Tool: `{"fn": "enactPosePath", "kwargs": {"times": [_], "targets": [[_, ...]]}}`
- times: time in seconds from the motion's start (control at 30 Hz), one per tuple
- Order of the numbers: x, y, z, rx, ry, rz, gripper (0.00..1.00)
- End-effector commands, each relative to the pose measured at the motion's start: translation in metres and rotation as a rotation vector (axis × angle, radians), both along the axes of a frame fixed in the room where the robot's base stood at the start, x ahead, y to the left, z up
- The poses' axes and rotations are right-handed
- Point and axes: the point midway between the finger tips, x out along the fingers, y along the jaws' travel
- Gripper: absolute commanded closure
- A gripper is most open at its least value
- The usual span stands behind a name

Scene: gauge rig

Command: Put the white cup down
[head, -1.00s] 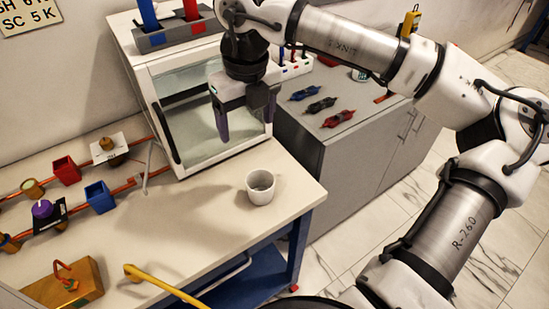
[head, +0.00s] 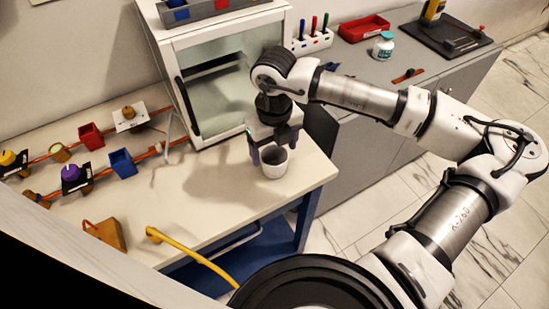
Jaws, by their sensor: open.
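The white cup (head: 274,165) stands upright on the pale bench top (head: 225,210), near its right front corner. My gripper (head: 273,155) points down at the cup, its dark fingers at the cup's rim and partly in front of it. The jaws are apart. I cannot tell whether a finger touches the cup or reaches inside it.
A glass-fronted cabinet (head: 212,90) stands right behind my gripper. Red and blue boxes (head: 122,163) and valves on copper pipes line the left of the bench. A yellow hose (head: 190,252) hangs over the front edge. Bench top left of the cup is clear.

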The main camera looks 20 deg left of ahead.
Motion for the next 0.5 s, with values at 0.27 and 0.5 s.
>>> {"fn": "enactPosePath", "kwargs": {"times": [0.27, 0.5], "targets": [[0.000, 0.000, -0.015, 0.000, -0.001, 0.000, 0.23], [0.001, 0.000, -0.015, 0.001, -0.002, 0.000, 0.40]]}}
